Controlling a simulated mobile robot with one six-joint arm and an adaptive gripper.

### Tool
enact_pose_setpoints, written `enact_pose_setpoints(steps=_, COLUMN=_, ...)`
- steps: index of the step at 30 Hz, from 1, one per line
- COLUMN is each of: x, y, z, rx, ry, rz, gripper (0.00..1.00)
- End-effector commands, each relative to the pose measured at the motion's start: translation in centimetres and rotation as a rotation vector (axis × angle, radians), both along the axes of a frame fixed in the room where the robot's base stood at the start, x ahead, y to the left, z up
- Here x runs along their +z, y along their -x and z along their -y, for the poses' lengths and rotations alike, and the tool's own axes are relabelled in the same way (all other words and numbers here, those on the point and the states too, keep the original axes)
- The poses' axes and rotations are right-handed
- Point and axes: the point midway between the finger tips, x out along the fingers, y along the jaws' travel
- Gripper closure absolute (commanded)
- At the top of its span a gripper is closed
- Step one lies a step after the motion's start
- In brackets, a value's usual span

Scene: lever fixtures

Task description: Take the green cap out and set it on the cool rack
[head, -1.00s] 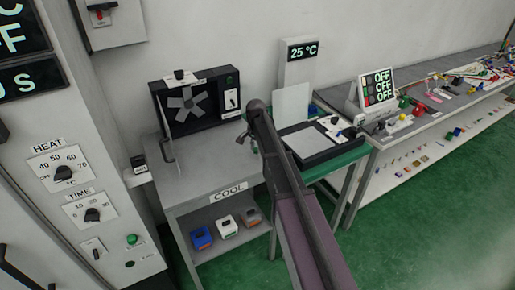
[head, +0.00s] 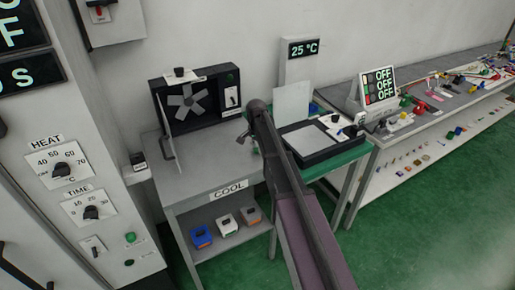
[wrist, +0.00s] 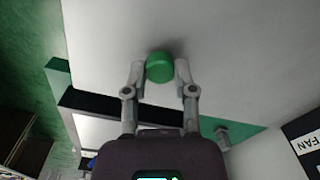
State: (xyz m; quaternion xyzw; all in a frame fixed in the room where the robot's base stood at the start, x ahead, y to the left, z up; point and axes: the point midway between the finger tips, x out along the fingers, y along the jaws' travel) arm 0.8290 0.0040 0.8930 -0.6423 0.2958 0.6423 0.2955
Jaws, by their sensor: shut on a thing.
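The green cap (wrist: 159,67) is held between the two fingertips of my gripper (wrist: 160,72) in the wrist view. A broad pale grey surface lies behind it; I cannot tell how far the cap is above it. In the head view my gripper (head: 250,143) shows small at the end of my arm, by the right end of the grey bench labelled COOL (head: 205,178). The cap cannot be made out there. The open middle of the bench top looks bare.
A black fan unit (head: 196,103) stands at the back of the bench, with a thin upright panel at its left. Several small boxes (head: 226,223) sit on the lower shelf. A green table with a black-framed tray (head: 306,142) adjoins at right. A heater cabinet (head: 75,190) stands at left.

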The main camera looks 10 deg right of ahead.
Motion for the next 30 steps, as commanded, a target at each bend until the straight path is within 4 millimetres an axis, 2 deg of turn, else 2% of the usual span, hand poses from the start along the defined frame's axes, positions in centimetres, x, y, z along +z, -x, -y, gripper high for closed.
enact_pose_setpoints(steps=18, x=-0.95, y=-0.01, z=0.09, rx=-0.001, ry=0.000, rz=0.000, gripper=0.83)
enact_pose_setpoints(steps=19, x=-0.87, y=0.00, z=0.09, rx=-0.001, ry=0.000, rz=0.000, gripper=0.56)
enact_pose_setpoints(steps=22, x=-0.84, y=0.00, z=0.11, rx=-0.001, ry=0.000, rz=0.000, gripper=0.26)
enact_pose_setpoints(steps=30, x=-0.84, y=0.00, z=0.13, rx=-0.002, ry=0.000, rz=0.000, gripper=0.25)
